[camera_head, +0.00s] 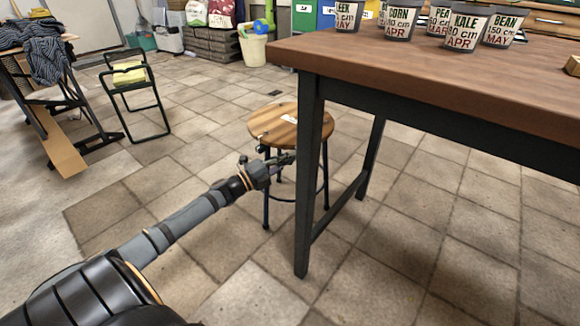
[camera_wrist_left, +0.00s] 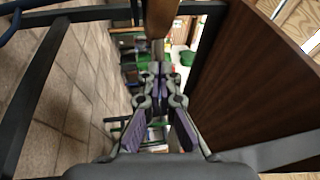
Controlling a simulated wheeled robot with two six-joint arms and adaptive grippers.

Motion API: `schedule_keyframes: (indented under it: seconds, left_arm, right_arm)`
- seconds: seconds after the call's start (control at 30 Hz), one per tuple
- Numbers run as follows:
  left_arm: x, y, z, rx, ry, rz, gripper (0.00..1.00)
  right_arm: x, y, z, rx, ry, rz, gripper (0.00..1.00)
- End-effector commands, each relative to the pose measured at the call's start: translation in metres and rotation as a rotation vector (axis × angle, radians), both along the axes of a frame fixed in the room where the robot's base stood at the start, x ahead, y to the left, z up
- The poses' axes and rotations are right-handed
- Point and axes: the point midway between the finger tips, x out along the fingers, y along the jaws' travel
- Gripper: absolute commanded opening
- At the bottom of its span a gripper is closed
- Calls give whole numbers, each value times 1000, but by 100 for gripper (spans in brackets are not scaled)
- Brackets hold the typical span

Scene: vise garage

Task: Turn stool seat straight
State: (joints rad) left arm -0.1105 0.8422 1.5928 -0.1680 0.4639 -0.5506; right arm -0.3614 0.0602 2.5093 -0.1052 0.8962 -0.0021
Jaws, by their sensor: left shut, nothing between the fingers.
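The stool (camera_head: 272,127) has a round, light-brown wooden seat with a pale mark on top and dark legs. It stands partly behind the near table leg. My left gripper (camera_head: 288,159) is at the front of the stool, just below the seat's near rim. It is shut and empty. In the left wrist view its fingers (camera_wrist_left: 158,50) are closed together, pointing at a narrow piece of brown wood (camera_wrist_left: 161,16), likely the seat's edge. I cannot tell whether they touch it. My right gripper is not in view.
A wooden-topped table (camera_head: 420,75) with dark legs stands right of and partly over the stool, with several labelled pots (camera_head: 402,22) on it. A folding chair (camera_head: 133,92) stands at the left. The tiled floor between is clear.

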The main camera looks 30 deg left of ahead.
Motion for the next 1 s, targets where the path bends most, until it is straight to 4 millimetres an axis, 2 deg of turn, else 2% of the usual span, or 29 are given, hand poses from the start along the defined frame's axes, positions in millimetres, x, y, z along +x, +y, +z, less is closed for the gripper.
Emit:
schedule_keyframes:
  seconds: [0.37, 0.53, 1.0]
  left_arm:
    - [2, -1, 2, 0, 0, 1, 0]
    - [9, -4, 6, -3, -1, 31, 0]
    - [9, -3, 0, -1, 1, 30, 0]
  right_arm:
    - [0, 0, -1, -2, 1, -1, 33]
    - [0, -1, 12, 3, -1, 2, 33]
    - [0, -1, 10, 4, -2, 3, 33]
